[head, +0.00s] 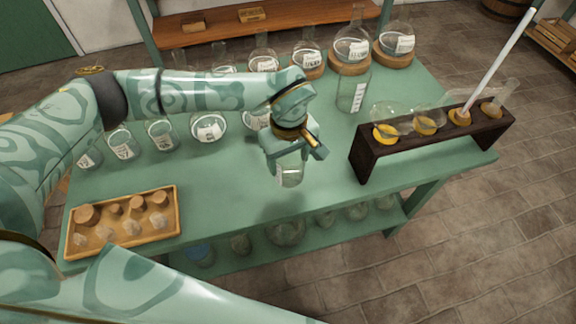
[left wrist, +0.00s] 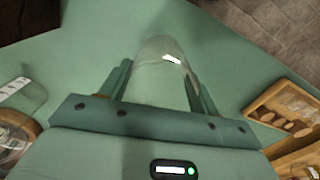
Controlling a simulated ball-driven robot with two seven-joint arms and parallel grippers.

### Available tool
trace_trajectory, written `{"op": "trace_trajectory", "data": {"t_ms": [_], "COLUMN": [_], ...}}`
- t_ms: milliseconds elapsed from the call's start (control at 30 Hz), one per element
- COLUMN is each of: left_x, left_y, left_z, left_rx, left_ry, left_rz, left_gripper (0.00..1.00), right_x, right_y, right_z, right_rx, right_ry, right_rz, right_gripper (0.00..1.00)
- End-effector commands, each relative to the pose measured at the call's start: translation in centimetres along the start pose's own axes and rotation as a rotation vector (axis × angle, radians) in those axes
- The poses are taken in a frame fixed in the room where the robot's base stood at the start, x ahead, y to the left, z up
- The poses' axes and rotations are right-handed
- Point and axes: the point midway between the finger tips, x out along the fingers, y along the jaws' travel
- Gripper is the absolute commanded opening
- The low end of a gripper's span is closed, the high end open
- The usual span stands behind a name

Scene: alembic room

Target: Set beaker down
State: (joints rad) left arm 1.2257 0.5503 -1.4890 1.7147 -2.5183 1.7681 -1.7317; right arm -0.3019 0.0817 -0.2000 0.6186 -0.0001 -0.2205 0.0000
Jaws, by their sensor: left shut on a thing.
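My left gripper (head: 291,150) is shut on a clear glass beaker (head: 290,174) with a white label. The beaker hangs below the fingers over the front middle of the green table (head: 230,190). In the left wrist view the beaker (left wrist: 160,68) sits between the two fingers (left wrist: 160,90). I cannot tell for sure whether its base touches the table. My right gripper is not in view.
A wooden tray of corks and stoppers (head: 124,246) lies at the left. A dark rack (head: 440,144) with round flasks and a white rod (head: 498,62) stands at the right. Several labelled flasks line the back. The table around the beaker is clear.

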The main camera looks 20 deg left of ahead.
Motion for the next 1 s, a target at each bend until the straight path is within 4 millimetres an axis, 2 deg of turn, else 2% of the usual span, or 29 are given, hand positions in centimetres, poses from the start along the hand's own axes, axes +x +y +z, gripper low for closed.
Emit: {"op": "trace_trajectory", "data": {"t_ms": [167, 367, 733, 767, 800, 833, 1000], "left_x": [1.2, 4.4, 4.6, 4.6, 4.6, 4.6, 4.6], "left_y": [0.1, 0.1, 0.1, 0.1, 0.1, 0.1, 0.1], "left_z": [-0.9, -1.1, -1.1, -1.1, -1.1, -1.1, -1.1], "left_rx": [-0.001, 0.0, 0.001, 0.0, 0.0, 0.0, 0.0], "left_ry": [-0.001, -0.003, 0.001, 0.001, 0.001, 0.001, 0.001], "left_rz": [0.0, -0.002, 0.0, 0.0, 0.0, 0.0, 0.0], "left_gripper": [0.36, 0.36, 0.36, 0.67, 0.79, 0.84, 0.84], "right_x": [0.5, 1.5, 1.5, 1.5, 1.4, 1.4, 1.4], "right_y": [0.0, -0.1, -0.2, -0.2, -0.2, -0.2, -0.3], "right_z": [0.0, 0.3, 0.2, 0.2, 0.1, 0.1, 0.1], "right_rx": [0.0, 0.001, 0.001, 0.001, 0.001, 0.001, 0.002], "right_ry": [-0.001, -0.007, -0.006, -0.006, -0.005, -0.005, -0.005], "right_rz": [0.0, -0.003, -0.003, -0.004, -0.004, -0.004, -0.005], "right_gripper": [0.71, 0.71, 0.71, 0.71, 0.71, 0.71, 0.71]}}
